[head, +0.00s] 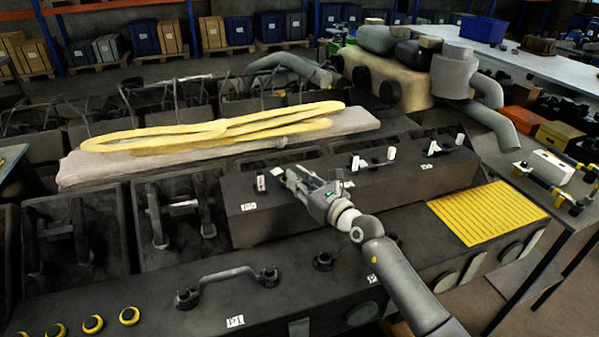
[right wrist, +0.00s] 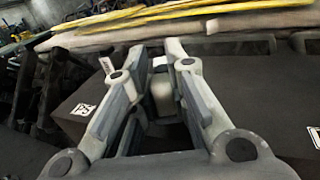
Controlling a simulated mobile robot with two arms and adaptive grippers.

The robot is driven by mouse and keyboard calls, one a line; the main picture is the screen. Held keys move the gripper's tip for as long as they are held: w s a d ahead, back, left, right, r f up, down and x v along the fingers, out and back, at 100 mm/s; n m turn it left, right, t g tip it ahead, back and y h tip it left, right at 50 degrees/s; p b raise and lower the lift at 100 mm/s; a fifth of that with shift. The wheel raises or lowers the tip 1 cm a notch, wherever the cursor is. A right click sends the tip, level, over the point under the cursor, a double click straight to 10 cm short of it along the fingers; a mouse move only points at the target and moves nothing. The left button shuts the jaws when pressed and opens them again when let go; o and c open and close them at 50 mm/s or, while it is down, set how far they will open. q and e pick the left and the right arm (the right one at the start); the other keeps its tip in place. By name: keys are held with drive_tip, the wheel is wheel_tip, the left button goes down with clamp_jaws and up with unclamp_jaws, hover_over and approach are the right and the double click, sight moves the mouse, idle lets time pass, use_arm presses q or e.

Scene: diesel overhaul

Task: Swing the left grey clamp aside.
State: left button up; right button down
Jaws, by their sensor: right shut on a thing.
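My right gripper (head: 297,181) reaches in from the lower right in the head view, at the left end of the long dark cover. It is shut on the left grey clamp (right wrist: 160,87), whose pale grey block shows between the fingers (right wrist: 150,66) in the right wrist view. In the head view the gripper hides most of this clamp; a small white upright piece (head: 261,183) shows just left of the fingers. Two similar clamps, a middle one (head: 372,159) and a right one (head: 444,146), stand along the same cover. My left gripper is not in view.
The dark cover (head: 239,222) sits on the engine. A pale pad (head: 85,169) with a yellow sling (head: 215,130) lies behind it. A yellow ribbed mat (head: 490,212) lies to the right. Open bays lie to the left.

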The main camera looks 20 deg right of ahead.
drive_tip(key=c, duration=1.4)
unclamp_jaws()
drive_tip(key=shift+s, duration=0.1)
drive_tip(key=v, duration=1.2)
